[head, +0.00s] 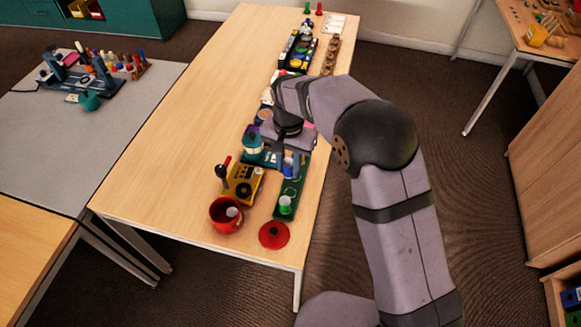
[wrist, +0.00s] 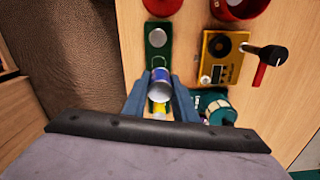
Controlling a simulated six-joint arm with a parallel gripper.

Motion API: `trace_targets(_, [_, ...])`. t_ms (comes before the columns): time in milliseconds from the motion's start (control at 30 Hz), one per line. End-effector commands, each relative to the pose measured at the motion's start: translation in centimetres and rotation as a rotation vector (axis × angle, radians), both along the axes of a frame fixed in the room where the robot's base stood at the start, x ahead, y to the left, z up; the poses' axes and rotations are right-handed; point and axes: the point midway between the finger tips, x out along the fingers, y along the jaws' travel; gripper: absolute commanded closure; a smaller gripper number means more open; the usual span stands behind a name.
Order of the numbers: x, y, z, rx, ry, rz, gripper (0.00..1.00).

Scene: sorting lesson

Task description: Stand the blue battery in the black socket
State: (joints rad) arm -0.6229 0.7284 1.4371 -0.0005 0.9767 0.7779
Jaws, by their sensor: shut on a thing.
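The blue battery (wrist: 161,75) is between the two fingers of my gripper (wrist: 160,92) in the wrist view, its silver end facing the camera. In the head view my gripper (head: 289,168) is over the long green board (head: 290,192), and a little of the blue battery (head: 288,171) shows between the fingers. I cannot tell whether the battery touches the board. A green battery with a pale top (head: 285,204) stands at the board's near end. A yellow piece (wrist: 159,109) shows just below the blue battery in the wrist view. I cannot make out the black socket.
A yellow box with a black-and-red lever (head: 242,184) stands left of the board. A red pot (head: 226,215) and a red lid (head: 274,235) are at the table's near end. A teal lantern-like object (head: 252,143) is close by the gripper. The table's left side is clear.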

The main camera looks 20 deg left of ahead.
Motion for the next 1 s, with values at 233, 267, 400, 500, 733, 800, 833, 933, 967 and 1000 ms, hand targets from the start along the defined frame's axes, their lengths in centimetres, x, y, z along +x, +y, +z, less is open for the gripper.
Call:
trace_targets(233, [-3.3,2.2,-0.8,-0.002,0.003,0.077,1.0])
trace_targets(267, [-3.8,2.6,-1.0,-0.002,0.003,0.091,1.0])
trace_targets(400, [-5.8,5.5,-2.1,-0.002,0.002,0.162,1.0])
trace_targets(500, [-6.3,8.0,-2.8,0.0,0.0,0.2,1.0])
trace_targets(733, [-5.0,11.5,-2.7,0.003,-0.002,0.161,1.0])
trace_targets(800, [-4.4,12.2,-2.2,0.004,-0.004,0.138,1.0])
trace_targets(833, [-4.2,12.4,-1.9,0.004,-0.004,0.128,1.0])
trace_targets(933, [-3.7,13.0,-1.2,0.003,-0.002,0.096,1.0])
trace_targets(967, [-3.6,13.1,-1.0,0.003,-0.002,0.082,1.0])
trace_targets(1000, [-3.5,13.2,-0.8,0.002,-0.001,0.067,1.0])
